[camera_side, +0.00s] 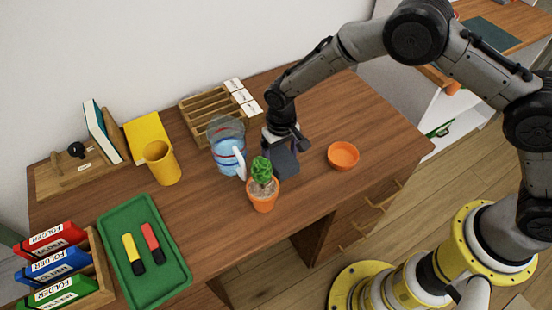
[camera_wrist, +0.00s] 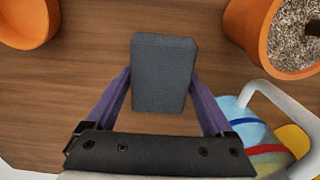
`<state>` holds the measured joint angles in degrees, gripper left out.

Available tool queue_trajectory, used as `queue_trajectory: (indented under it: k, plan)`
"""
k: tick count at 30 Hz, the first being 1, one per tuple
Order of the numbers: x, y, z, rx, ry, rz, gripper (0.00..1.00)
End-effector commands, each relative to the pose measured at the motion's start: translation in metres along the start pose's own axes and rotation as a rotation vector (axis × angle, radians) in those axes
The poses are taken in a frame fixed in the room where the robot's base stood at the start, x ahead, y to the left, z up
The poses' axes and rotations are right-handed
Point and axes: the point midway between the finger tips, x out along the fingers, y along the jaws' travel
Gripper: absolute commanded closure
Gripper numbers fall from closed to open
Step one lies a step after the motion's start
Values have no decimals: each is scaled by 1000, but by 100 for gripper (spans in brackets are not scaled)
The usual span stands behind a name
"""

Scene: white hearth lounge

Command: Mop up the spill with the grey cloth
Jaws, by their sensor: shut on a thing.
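The grey cloth (camera_wrist: 163,90) is a dark, block-like pad in the wrist view, between the two purple-grey fingers of my gripper (camera_wrist: 161,74). My gripper is shut on it. In the side view the cloth (camera_side: 284,164) hangs below my gripper (camera_side: 281,146), over the desk between the jug and the orange bowl. I cannot tell whether its underside touches the desk. No spill shows on the visible wood in either view; the area under the cloth is hidden.
A glass jug (camera_side: 227,158) of blue liquid stands just left of my gripper. A potted plant (camera_side: 263,194) is close in front, an orange bowl (camera_side: 343,155) to the right. A wooden rack (camera_side: 205,110) stands behind. Bare desk (camera_side: 360,115) lies at the back right.

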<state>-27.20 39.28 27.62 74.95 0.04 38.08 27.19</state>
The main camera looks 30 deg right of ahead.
Motion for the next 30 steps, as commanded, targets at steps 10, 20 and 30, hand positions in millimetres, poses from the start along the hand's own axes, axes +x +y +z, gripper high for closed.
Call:
queue_trajectory:
  k: [10, 20, 30]
  plan:
    - [1, 30, -13, 2, -2, 2, 74]
    - [1, 58, -26, 1, -3, 2, 74]
    - [1, 34, -15, -4, -2, 1, 74]
